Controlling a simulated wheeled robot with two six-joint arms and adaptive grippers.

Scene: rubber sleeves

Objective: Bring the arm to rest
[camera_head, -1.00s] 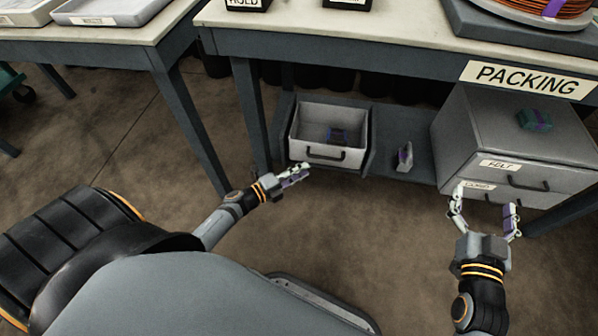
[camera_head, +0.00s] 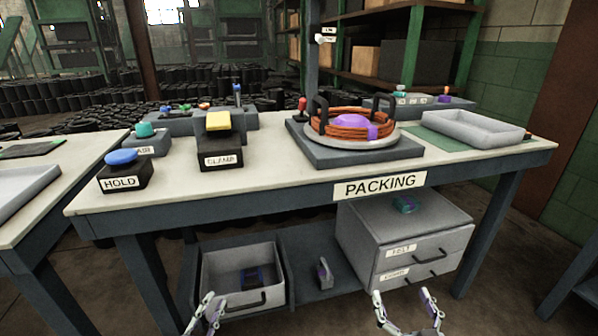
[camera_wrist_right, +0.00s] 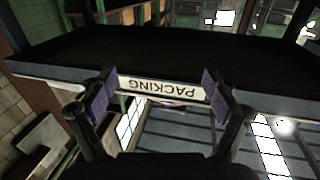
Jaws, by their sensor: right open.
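My right gripper (camera_head: 408,308) is at the bottom of the head view, in front of the grey drawer cabinet. Its fingers are spread and nothing is between them. In the right wrist view its two purple-padded fingers (camera_wrist_right: 160,98) stand apart, with the PACKING sign beyond them. My left gripper (camera_head: 208,312) is at the bottom edge, in front of the open drawer (camera_head: 215,262). Only its fingertips show and I cannot tell how far they are apart; nothing is seen held in it.
The packing table (camera_head: 270,172) spans the view. On it are a HOLD button (camera_head: 122,160), a CLAMP box (camera_head: 220,145), a coil of orange cable (camera_head: 350,120) and a grey tray (camera_head: 470,128). Below are a drawer cabinet (camera_head: 360,235) and a small grey item (camera_head: 325,272).

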